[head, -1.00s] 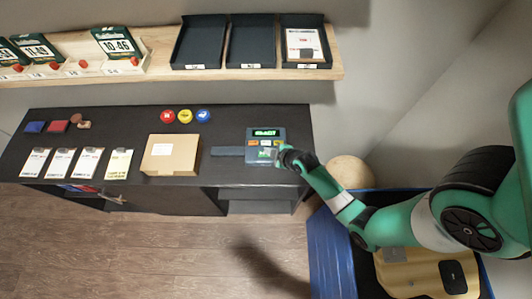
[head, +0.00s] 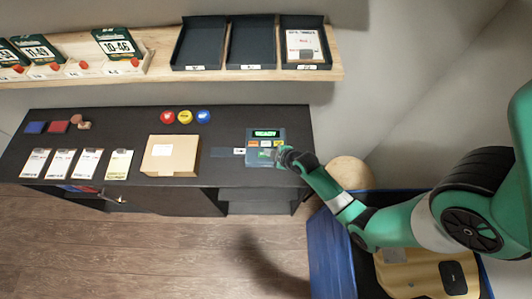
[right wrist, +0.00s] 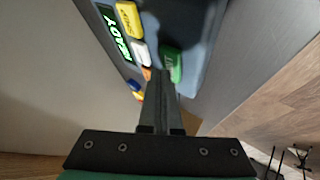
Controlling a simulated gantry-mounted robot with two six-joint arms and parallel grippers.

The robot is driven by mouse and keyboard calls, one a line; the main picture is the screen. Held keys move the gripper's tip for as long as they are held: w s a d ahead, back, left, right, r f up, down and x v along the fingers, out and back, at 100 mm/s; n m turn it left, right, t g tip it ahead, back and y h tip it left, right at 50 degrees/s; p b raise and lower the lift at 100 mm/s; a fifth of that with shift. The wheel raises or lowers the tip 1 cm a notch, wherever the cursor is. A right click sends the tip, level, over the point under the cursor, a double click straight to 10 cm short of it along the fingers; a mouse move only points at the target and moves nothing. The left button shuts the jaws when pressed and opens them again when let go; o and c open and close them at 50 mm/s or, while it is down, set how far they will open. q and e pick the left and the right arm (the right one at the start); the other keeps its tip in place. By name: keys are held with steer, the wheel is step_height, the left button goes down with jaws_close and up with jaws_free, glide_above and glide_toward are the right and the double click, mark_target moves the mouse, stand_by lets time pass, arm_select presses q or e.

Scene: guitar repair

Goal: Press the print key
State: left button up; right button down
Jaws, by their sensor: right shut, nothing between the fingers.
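The keypad device (head: 252,134) sits at the right end of the dark bench, its lit green display (head: 265,134) at the top. In the right wrist view the display reads READY, beside a yellow key (right wrist: 129,19), a white key (right wrist: 140,53) and a green key (right wrist: 172,65). The lettering on the keys is hard to read. My right gripper (head: 281,153) is shut and empty at the device's right side. In the wrist view its fingertips (right wrist: 160,78) are close to the green key; I cannot tell whether they touch. A small white label (head: 239,151) shows at the device's left.
A cardboard box (head: 171,155) stands left of the device. Red, yellow and blue round pieces (head: 185,117) lie behind it. Several paper cards (head: 118,163) lie to the left. A wooden shelf (head: 160,64) with dark trays (head: 251,45) runs above the bench.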

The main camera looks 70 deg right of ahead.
steer(key=shift+r+p, duration=0.35)
steer(key=shift+r, duration=0.2)
step_height(320, 180, up, 5)
steer(key=p, duration=0.5)
steer(key=shift+r, duration=0.1)
stand_by(0.5)
